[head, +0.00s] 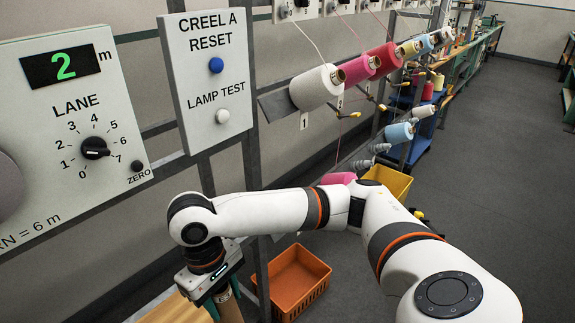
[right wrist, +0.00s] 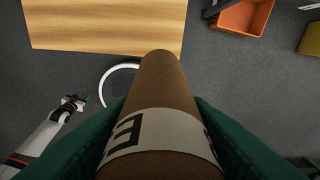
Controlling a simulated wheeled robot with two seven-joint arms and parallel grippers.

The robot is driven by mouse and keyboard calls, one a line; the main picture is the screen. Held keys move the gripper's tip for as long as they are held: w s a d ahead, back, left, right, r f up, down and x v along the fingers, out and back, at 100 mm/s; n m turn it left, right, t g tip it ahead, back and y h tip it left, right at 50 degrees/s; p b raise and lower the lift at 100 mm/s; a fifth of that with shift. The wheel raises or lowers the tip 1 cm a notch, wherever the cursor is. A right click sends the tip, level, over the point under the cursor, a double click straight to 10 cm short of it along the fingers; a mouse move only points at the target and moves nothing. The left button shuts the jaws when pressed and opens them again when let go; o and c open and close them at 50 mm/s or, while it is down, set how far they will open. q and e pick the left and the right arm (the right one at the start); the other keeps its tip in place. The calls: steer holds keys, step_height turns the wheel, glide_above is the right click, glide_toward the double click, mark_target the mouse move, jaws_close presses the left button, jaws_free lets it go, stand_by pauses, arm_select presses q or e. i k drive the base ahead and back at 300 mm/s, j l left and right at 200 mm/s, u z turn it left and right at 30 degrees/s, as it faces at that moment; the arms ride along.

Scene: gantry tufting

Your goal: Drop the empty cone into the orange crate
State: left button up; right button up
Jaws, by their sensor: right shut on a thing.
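My right gripper (head: 220,291) is at the lower left in the head view, shut on the brown empty cone (head: 231,308). In the right wrist view the green fingers of my right gripper (right wrist: 160,140) clasp the cone (right wrist: 160,85), which has a white band with dark lettering. The orange crate (head: 308,293) stands on the floor, right of the held cone in the head view and apart from it. The crate also shows at the top right of the right wrist view (right wrist: 243,18). My left gripper (right wrist: 77,101) is small at the left there; its opening is unclear.
A wooden surface (right wrist: 105,22) lies near the held cone. Control panels (head: 60,120) and a metal frame (head: 252,160) stand at the left. Yarn cones (head: 316,87) line the rack. A yellow crate (head: 388,181) is behind the orange one. Grey floor at the right is open.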

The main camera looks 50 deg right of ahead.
mark_target(295, 290)
steer(key=z, duration=1.55)
